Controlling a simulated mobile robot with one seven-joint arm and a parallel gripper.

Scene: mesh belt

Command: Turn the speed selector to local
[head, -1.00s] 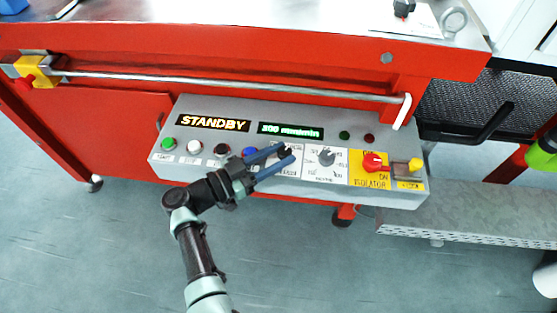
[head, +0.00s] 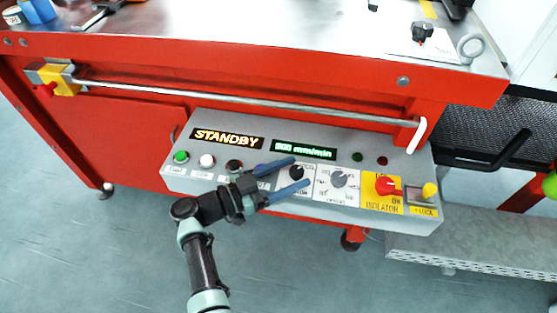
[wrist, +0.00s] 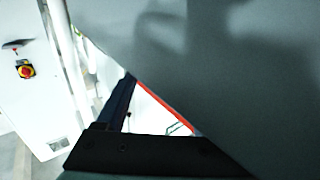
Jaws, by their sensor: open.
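The grey control panel (head: 225,180) carries two rotary knobs on white plates. A black knob (head: 296,171) is on the left plate and a grey knob (head: 339,179) on the right one. The plate lettering is too small to read, so I cannot tell which is the speed selector. My gripper (head: 300,172) is open, with its blue fingers above and below the black knob in the head view. Contact with the knob cannot be made out. The wrist view shows one dark finger (wrist: 117,103) and a large grey surface (wrist: 235,75); no knob shows there.
A red isolator switch (head: 385,186) and a yellow lock (head: 429,190) sit to the right. Several push buttons are at the left, including a green one (head: 181,156). A metal rail (head: 240,100) runs above the panel. The floor in front is open.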

